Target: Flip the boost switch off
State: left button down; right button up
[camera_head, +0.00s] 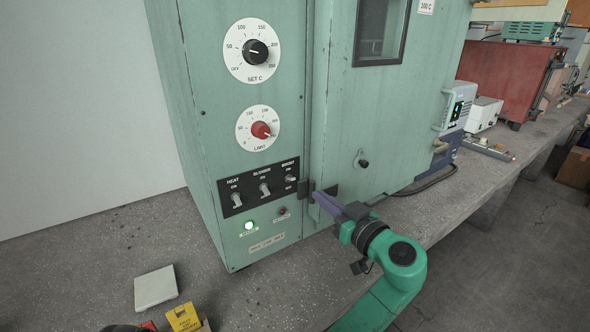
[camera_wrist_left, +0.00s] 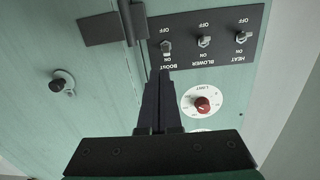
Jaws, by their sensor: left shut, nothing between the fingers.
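The boost switch (camera_head: 290,178) is the rightmost of three toggles on the black panel (camera_head: 259,187) of the green oven cabinet. Its label reads ON above and OFF below; I cannot tell for sure which way its lever leans. In the left wrist view, where the panel shows upside down, the boost switch (camera_wrist_left: 166,47) sits just beyond my fingertips. My left gripper (camera_head: 316,196) is shut and empty, its dark fingers pointing at the cabinet, right of and below the switch. The left wrist view shows the shut fingers (camera_wrist_left: 160,74) close to the switch, with no clear contact. My right gripper is not in view.
The blower switch (camera_head: 265,189) and heat switch (camera_head: 237,199) are left of boost. A dark hinge (camera_head: 306,188) juts out close to the fingers. A green lamp (camera_head: 249,226) is lit below. A pale block (camera_head: 155,287) and yellow box (camera_head: 184,318) lie on the bench.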

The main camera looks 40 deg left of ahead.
aim_at(288, 169)
pick_arm(q)
jog(key=shift+n, duration=0.4)
jog(key=p+x, duration=0.1)
jog(key=x, duration=0.2)
jog(key=r+p+x, duration=0.1)
jog(key=x, duration=0.2)
jog(key=s+p+x, duration=0.1)
jog(key=x, duration=0.2)
jog(key=shift+w+a+r+p, duration=0.1)
jog(key=shift+a+r+p, duration=0.25)
jog(key=shift+a, duration=0.1)
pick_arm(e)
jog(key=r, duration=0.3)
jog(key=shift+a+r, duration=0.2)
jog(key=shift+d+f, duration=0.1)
